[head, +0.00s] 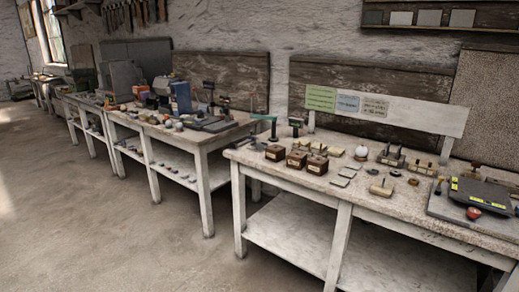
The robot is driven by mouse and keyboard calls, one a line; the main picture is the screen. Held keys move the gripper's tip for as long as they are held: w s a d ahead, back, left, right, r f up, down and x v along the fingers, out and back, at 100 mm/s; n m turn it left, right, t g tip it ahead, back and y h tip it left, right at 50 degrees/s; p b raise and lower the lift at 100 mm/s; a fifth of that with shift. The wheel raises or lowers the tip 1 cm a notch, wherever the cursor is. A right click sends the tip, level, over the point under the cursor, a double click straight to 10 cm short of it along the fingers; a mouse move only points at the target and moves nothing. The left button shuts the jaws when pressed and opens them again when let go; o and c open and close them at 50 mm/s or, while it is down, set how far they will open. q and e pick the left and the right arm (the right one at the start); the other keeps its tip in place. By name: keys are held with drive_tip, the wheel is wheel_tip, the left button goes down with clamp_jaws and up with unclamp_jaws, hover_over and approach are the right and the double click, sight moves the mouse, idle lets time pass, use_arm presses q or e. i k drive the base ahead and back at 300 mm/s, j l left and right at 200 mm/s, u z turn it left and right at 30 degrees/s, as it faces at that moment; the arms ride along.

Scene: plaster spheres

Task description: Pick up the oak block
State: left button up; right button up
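The oak block cannot be told for certain among several small wooden pieces on the near white workbench (262,160). Three dark brown blocks with pale labels stand near its left end: a left one (275,153), a middle one (297,159) and a right one (317,165). A pale tan block (382,188) with a small upright peg or knob lies nearer the front edge. Smaller pale blocks lie behind the brown ones, one of them here (336,152). Neither of my grippers shows in the head view.
A white ball (361,152) stands mid-bench. Flat grey tiles (345,172) lie in front of it. A dark device with yellow labels (480,196) and a red button (473,213) fill the right end. Another cluttered bench (215,142) stands left. The floor (110,225) in front is clear.

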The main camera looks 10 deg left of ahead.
sight(296, 160)
drive_tip(key=i+j+z, duration=0.2)
drive_tip(key=i, duration=0.35)
drive_tip(key=i+j+z, duration=0.15)
drive_tip(key=i+j, duration=0.25)
drive_tip(key=i+j+z, duration=0.2)
drive_tip(key=i+j, duration=0.2)
drive_tip(key=i, duration=0.2)
